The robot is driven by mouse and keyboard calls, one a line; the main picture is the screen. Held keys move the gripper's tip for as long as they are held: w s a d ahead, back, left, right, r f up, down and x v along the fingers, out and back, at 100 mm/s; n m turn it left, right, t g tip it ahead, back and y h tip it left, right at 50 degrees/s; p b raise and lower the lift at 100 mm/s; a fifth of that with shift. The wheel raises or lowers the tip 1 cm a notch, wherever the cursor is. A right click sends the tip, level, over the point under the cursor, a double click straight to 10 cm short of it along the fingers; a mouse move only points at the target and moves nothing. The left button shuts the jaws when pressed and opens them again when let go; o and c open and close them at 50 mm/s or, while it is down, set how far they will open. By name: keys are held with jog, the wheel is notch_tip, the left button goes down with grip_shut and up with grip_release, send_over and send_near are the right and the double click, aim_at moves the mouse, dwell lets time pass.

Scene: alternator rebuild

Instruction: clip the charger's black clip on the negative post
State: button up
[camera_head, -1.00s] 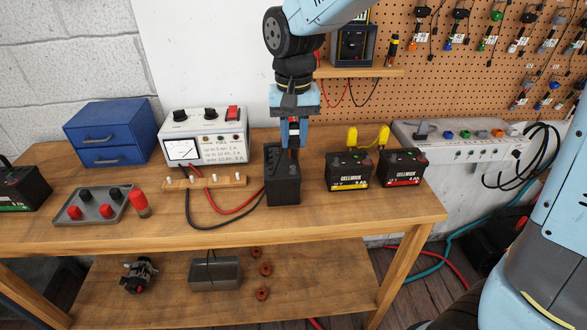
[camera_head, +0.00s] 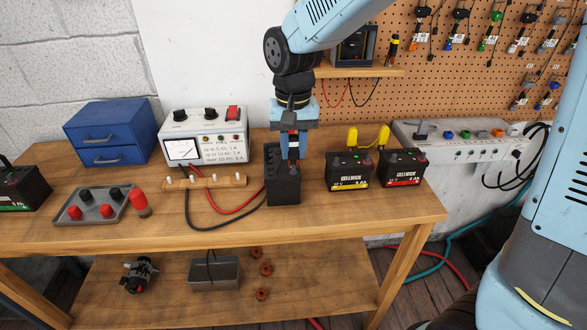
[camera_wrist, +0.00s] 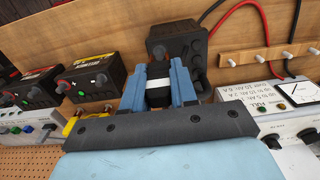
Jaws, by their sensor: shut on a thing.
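My gripper (camera_head: 293,157) is over the top of the dark battery (camera_head: 283,188) at the middle of the bench. Its blue fingers are shut on a small dark piece with a white band (camera_wrist: 158,92), which looks like the black clip. The wrist view also shows the battery (camera_wrist: 178,48) with round caps, just beyond the fingers. The fingers hide part of the battery top, and I cannot make out the negative post or whether the clip touches it. The charger (camera_head: 204,137) stands behind left, with a red lead (camera_head: 232,211) and a black lead (camera_head: 222,227) running towards the battery.
A wooden peg rail (camera_head: 237,181) lies in front of the charger. Two smaller batteries (camera_head: 348,172) (camera_head: 401,168) stand at right. A grey tray (camera_head: 97,216), a red cylinder (camera_head: 139,203) and blue drawers (camera_head: 108,132) are at left. The bench front is clear.

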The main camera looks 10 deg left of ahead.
jog(key=shift+f, duration=0.55)
jog(key=o, duration=0.8)
jog(key=shift+o, duration=0.2)
jog(key=shift+r, duration=0.1)
jog(key=shift+r, duration=4.2)
